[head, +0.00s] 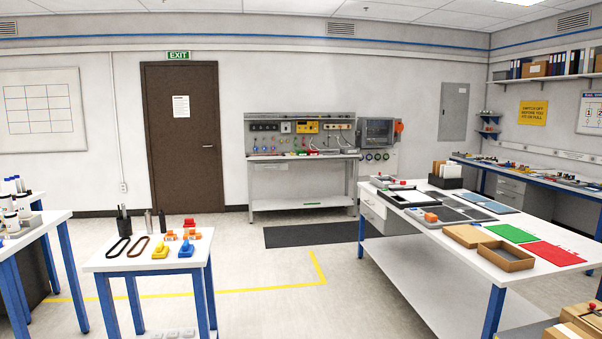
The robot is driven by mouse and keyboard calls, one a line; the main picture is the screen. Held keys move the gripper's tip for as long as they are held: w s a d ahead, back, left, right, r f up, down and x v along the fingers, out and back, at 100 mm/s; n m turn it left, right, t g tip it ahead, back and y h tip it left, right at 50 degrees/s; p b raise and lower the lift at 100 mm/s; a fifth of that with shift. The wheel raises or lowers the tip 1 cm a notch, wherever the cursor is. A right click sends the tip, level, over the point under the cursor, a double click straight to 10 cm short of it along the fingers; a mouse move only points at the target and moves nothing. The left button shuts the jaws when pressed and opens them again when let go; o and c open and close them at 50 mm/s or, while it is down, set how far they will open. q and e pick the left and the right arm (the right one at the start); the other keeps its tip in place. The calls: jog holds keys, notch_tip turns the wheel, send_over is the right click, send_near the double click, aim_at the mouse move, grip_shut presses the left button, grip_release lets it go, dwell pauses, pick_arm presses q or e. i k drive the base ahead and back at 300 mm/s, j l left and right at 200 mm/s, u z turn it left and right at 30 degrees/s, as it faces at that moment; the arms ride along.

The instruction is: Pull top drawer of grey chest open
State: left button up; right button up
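Two drawer units could be the grey chest. One grey unit (511,188) stands under the long bench along the right wall, with its drawer fronts partly hidden by the work table. A paler unit (373,211) sits under the left end of the large work table on the right, with stacked drawer fronts facing left. I see no drawer standing clearly open on either. Both are well away from me. Neither of my grippers shows in the head view.
The large work table (430,229) with trays and mats takes up the right side. A small blue-legged table (118,264) stands front left. Open floor (290,290) lies between them, with a dark mat (310,234) before the back workbench (303,202).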

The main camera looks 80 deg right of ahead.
aim_at(519, 187)
jog(key=z, duration=4)
jog(key=i+l+z, duration=0.65)
jog(key=l+z, duration=0.15)
jog(key=i+l+z, duration=0.5)
jog(key=i+z, duration=0.3)
jog(key=i+l+u, duration=0.1)
jog(key=i, duration=1.6)
jog(key=i+u, duration=0.15)
jog(key=i, duration=0.5)
jog(key=i+u, duration=0.15)
jog(key=i, duration=0.45)
jog(key=i+l+u, duration=0.15)
jog(key=i, duration=0.5)
jog(key=i+j+u, duration=0.2)
jog(key=i+u, duration=0.3)
jog(key=i, duration=0.2)
jog(key=i+u, duration=0.45)
jog(key=i, duration=0.2)
jog(key=i+l+u, duration=0.3)
jog(key=i+u, duration=0.2)
jog(key=i, duration=0.15)
jog(key=i+u, duration=0.15)
jog(key=i, duration=0.4)
jog(key=i+u, duration=0.15)
jog(key=i, duration=0.35)
jog(key=i+l+u, duration=0.15)
jog(key=i, duration=0.4)
jog(key=i+l+u, duration=0.15)
jog(key=i, duration=0.4)
